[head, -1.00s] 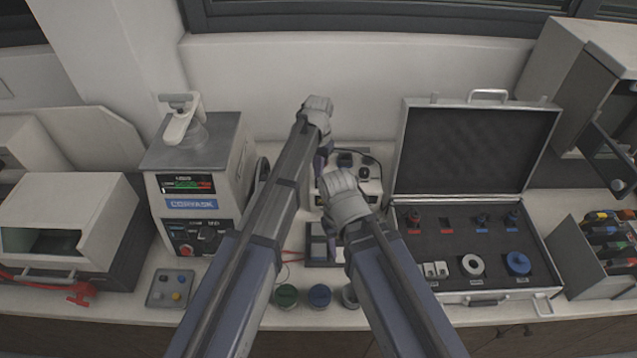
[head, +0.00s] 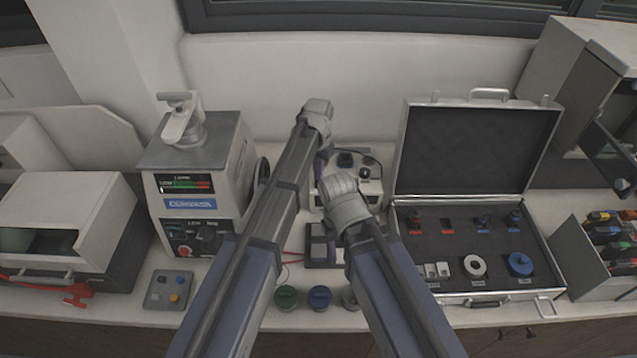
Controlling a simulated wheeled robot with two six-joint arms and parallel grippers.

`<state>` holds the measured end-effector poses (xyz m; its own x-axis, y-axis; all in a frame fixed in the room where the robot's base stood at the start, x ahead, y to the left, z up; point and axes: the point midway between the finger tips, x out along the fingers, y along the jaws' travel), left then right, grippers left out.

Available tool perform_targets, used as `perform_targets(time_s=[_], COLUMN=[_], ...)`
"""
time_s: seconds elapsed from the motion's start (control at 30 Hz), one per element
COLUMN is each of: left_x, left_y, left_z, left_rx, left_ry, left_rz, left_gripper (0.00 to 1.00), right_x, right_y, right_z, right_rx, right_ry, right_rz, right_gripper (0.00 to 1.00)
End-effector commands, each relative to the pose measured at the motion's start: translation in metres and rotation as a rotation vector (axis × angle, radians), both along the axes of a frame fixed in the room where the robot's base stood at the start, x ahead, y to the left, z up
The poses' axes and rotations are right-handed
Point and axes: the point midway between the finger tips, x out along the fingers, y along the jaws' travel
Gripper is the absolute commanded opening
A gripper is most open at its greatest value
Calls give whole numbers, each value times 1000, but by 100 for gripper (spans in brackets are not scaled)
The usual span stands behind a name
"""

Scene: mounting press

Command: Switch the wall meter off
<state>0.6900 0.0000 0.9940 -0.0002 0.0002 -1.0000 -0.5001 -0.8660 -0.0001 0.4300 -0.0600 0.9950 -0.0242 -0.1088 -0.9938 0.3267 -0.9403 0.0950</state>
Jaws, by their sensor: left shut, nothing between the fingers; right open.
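A light-coloured unit with dark knobs (head: 368,187) stands against the wall behind my arms, partly hidden. I cannot tell for certain that it is the wall meter, and no switch can be read on it. My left gripper (head: 325,158) is shut and empty, reaching down beside the unit's left side; its fingertips are mostly hidden by the arm. My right gripper (head: 345,200) is open, lower and nearer, in front of the unit; its wrist hides the fingers. I cannot tell whether either gripper touches anything.
The mounting press (head: 195,190) stands left, with a small button box (head: 168,290) before it. An open case (head: 470,240) lies right. A dark block (head: 322,245) with red leads and round pots (head: 319,296) lie near the front edge. My two arms are close together.

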Motion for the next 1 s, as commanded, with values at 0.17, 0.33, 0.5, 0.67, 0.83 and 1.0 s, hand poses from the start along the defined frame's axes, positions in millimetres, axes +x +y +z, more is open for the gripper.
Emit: perform_targets(time_s=[0.17,0.33,0.5,0.67,0.83,1.0], left_x=[0,0,0,0,0,0], left_y=[0,0,0,0,0,0], left_z=[11,24,37,49,62,71], left_rx=[0,0,0,0,0,0], left_ry=[0,0,0,0,0,0], left_rz=[0,0,0,0,0,0], left_gripper=[0,0,0,0,0,0], right_x=[0,0,0,0,0,0], right_y=[0,0,0,0,0,0], right_z=[11,24,37,49,62,71], right_rx=[0,0,0,0,1,1], right_ry=[0,0,0,0,0,0], right_rz=[0,1,1,2,-1,-4], right_gripper=[50,50,50,50,50,50])
